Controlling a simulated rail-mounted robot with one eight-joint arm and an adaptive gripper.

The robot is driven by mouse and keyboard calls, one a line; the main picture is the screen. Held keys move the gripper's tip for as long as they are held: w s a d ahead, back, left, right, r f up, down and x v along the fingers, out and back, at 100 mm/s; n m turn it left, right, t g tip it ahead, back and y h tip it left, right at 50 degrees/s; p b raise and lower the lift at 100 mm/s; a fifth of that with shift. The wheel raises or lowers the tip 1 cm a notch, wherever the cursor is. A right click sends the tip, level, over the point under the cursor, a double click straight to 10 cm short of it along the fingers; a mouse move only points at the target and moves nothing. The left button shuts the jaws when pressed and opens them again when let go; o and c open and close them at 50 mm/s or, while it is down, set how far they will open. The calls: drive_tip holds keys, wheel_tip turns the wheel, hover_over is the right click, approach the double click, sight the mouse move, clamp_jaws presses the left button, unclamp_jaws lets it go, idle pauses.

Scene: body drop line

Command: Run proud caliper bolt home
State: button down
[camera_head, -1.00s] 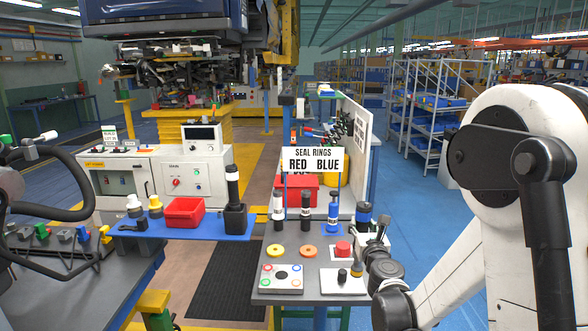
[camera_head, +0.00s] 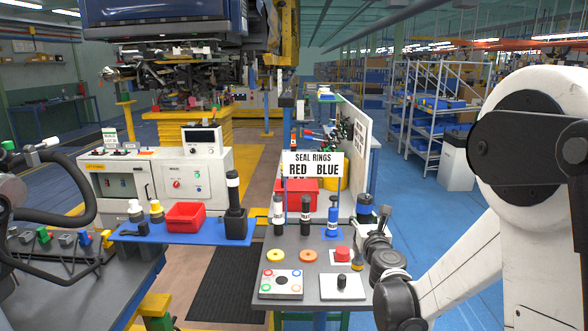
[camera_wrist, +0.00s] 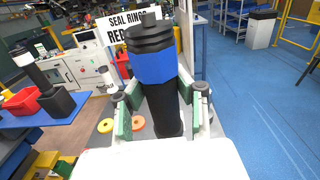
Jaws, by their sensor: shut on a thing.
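My gripper (camera_wrist: 160,112) is shut on a thick black cylindrical tool with a blue band (camera_wrist: 152,66). Green-padded fingers sit on both sides of the tool, which stands roughly upright. In the head view this blue-banded tool (camera_head: 365,208) shows at the right end of the grey bench, with my gripper (camera_head: 378,238) partly hidden behind and beside it. I cannot tell whether its lower end touches anything. A car body (camera_head: 180,22) with exposed running gear hangs at the back left. No caliper bolt can be made out at this distance.
A blue shelf (camera_head: 190,236) carries a red bin (camera_head: 186,216). Blue floor at right is open.

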drive_tip(key=shift+r, duration=0.15)
wheel_tip(320, 180, down, 6)
drive_tip(key=b, duration=0.2)
drive_tip(key=shift+r+b, duration=0.1)
drive_tip(key=shift+b, duration=0.25)
drive_tip(key=shift+r+p, duration=1.4)
drive_tip(key=shift+r, duration=1.55)
drive_tip(key=shift+f, duration=0.1)
wheel_tip(320, 180, down, 6)
drive_tip(key=b, duration=0.3)
drive_tip(key=shift+r+p, duration=1.5)
drive_tip(key=shift+r, duration=1.6)
drive_tip(key=shift+f, duration=0.15)
